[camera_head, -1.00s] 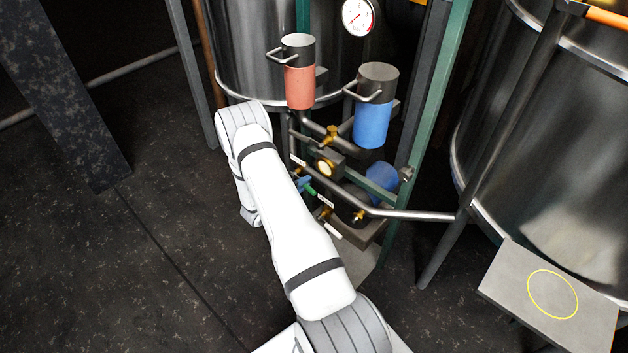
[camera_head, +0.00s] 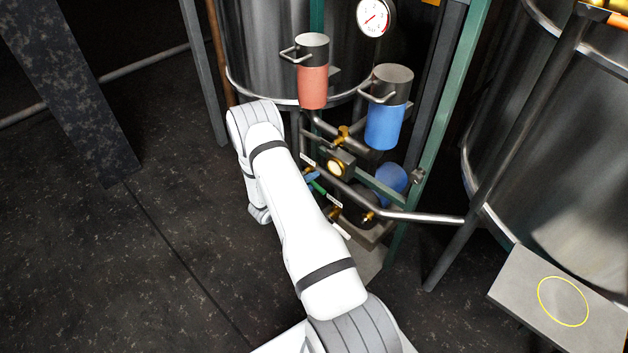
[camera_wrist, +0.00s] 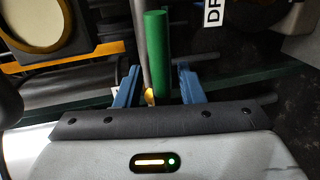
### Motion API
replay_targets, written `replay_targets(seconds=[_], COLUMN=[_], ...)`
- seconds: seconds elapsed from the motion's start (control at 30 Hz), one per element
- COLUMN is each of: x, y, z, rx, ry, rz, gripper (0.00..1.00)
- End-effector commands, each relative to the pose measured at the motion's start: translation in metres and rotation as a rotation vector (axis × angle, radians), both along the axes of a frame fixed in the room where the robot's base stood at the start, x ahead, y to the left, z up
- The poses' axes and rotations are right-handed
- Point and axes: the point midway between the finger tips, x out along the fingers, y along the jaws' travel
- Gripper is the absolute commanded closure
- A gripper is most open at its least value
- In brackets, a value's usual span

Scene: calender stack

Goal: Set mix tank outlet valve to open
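A valve lever with a green grip (camera_head: 318,187) is on the low pipework below the tanks. In the wrist view the green grip (camera_wrist: 156,45) stands upright between the two blue fingers of my gripper (camera_wrist: 158,82), with a gap on each side. A thin grey rod runs beside it on the left. My gripper is open around the grip. In the head view my arm hides most of the gripper, and only a bit of blue (camera_head: 311,178) shows by the green grip. The labels are too small to read in the head view, so I cannot tell which valve is the mix tank outlet.
A brass-rimmed round fitting (camera_wrist: 38,22) is close at the upper left of the wrist view. A white label (camera_wrist: 213,12) beginning "DR" is at upper right. Red (camera_head: 313,88) and blue (camera_head: 384,126) canisters, a pipe (camera_head: 420,217) and a green post (camera_head: 440,130) crowd the area.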

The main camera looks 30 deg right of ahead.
Motion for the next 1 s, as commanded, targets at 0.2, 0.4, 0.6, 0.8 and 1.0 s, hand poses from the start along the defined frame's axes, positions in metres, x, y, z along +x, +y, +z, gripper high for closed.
replay_targets(seconds=[0.2, 0.4, 0.6, 0.8, 1.0], x=[-0.001, -0.007, -0.012, -0.014, -0.014], y=[0.008, 0.041, 0.068, 0.075, 0.075], z=[0.002, 0.009, 0.014, 0.015, 0.015], rx=[0.000, 0.000, 0.000, 0.000, 0.000], ry=[0.001, 0.001, 0.000, 0.000, 0.000], rz=[0.001, 0.003, 0.003, 0.001, 0.001], gripper=[0.65, 0.65, 0.65, 0.65, 0.65])
